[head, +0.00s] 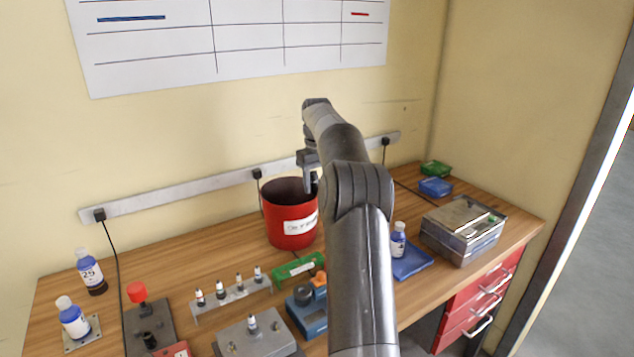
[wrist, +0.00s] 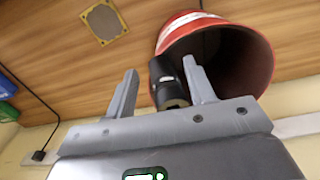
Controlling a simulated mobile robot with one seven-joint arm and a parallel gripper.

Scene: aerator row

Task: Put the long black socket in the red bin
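The red bin (head: 291,228) stands upright against the wall, with a white label on its side. In the wrist view its open mouth (wrist: 262,60) is at the upper right. My gripper (head: 308,182) is at the bin's right side near the rim height, partly hidden by my arm. In the wrist view my gripper (wrist: 163,80) has its fingers spread apart. The long black socket (wrist: 166,78) shows between them, close to the right finger and clear of the left one. It overlaps the bin's rim in that view. I cannot tell whether it touches the right finger.
A metal box (head: 464,230) and a bottle (head: 398,240) on a blue mat are to the right. A cable strip runs along the wall.

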